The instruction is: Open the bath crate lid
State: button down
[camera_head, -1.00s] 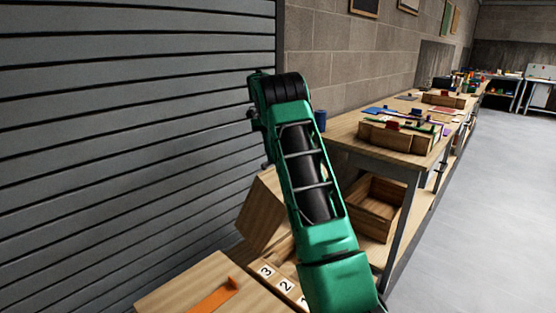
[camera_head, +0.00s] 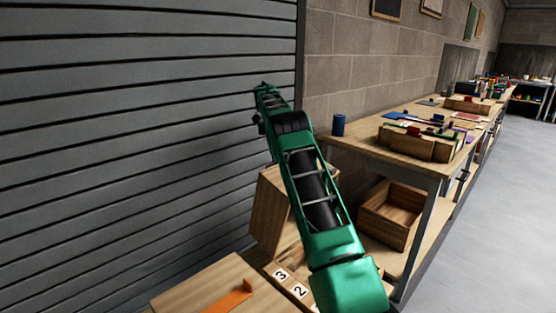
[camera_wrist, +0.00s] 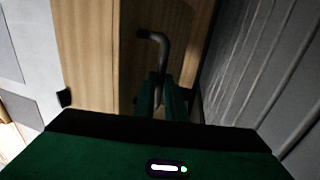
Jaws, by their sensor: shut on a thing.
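A wooden panel, which looks like the bath crate lid (camera_head: 270,212), stands raised and tilted beside the grey slatted wall in the head view. In the wrist view the lid (camera_wrist: 88,60) fills the middle, with a bent dark metal handle (camera_wrist: 163,50) on it. My gripper (camera_wrist: 160,95) is shut on the handle's lower part. In the head view my green arm covers part of the lid and hides my gripper. Number tiles (camera_head: 290,283) showing 3 and 2 lie just below the lid, partly behind my arm.
A closed wooden top with an orange strip handle (camera_head: 230,297) is at the front left. The slatted wall (camera_head: 130,130) is close on the left. A workbench (camera_head: 365,150) with an open wooden box (camera_head: 392,213) on its lower shelf stands to the right. Grey floor is free farther right.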

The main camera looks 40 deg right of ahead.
jog(key=shift+d+f, duration=0.1)
jog(key=shift+d, duration=0.05)
jog(key=c, duration=1.8)
grip_release()
jog(key=shift+w, duration=0.1)
jog(key=a+r, duration=0.3)
jog(key=a, duration=0.1)
jog(key=s+a+r, duration=0.1)
jog(key=a+r, duration=0.2)
jog(key=r, duration=0.1)
jog(key=a+r, duration=0.4)
jog(key=shift+s+a, duration=0.15)
jog(key=shift+a, duration=0.2)
